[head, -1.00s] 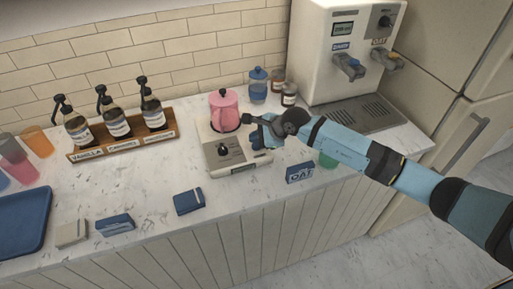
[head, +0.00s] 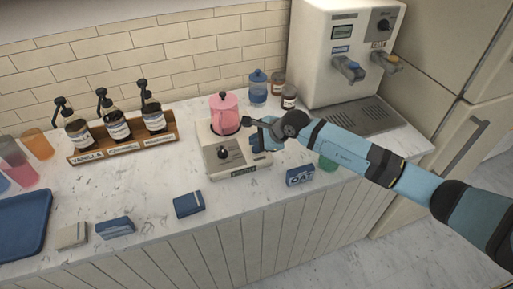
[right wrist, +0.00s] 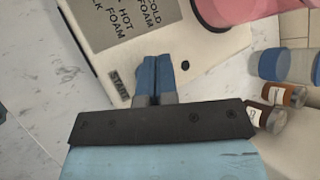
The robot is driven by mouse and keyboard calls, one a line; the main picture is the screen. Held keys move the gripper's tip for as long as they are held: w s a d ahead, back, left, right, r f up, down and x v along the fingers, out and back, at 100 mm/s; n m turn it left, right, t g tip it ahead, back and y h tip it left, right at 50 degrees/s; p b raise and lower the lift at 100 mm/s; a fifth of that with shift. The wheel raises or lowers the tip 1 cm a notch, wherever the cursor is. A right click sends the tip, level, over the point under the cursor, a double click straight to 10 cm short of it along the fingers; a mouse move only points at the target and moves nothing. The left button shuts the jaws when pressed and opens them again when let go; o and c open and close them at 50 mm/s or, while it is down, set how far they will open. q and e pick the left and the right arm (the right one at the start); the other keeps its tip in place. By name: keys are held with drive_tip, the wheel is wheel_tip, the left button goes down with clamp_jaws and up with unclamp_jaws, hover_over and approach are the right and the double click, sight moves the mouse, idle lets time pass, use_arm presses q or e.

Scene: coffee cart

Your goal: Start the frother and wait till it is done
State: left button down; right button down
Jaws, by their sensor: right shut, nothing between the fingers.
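My right gripper (head: 257,143) is at the frother's right side, shut and empty. In the right wrist view its blue fingertips (right wrist: 154,66) are together over the frother's panel (right wrist: 125,35), beside the START label (right wrist: 120,84). The start button itself is not visible. I cannot tell whether the fingers touch the panel. My left gripper is out of view.
A syrup rack (head: 122,145) stands at the left. A blue-lidded jar (head: 258,88) and small brown jars are behind the gripper. A dispenser (head: 345,50) stands at the back right.

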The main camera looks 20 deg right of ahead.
sight(257, 149)
drive_tip(key=shift+f, duration=0.1)
idle(0.8)
drive_tip(key=shift+f+b, duration=0.3)
drive_tip(key=shift+b, duration=0.25)
drive_tip(key=shift+f+b, duration=0.5)
drive_tip(key=shift+f, duration=0.05)
idle(0.4)
drive_tip(key=shift+r, duration=0.15)
drive_tip(key=shift+r+p, duration=0.4)
drive_tip(key=shift+r, duration=0.4)
drive_tip(key=shift+r+p, duration=1.1)
drive_tip(key=shift+r, duration=1.45)
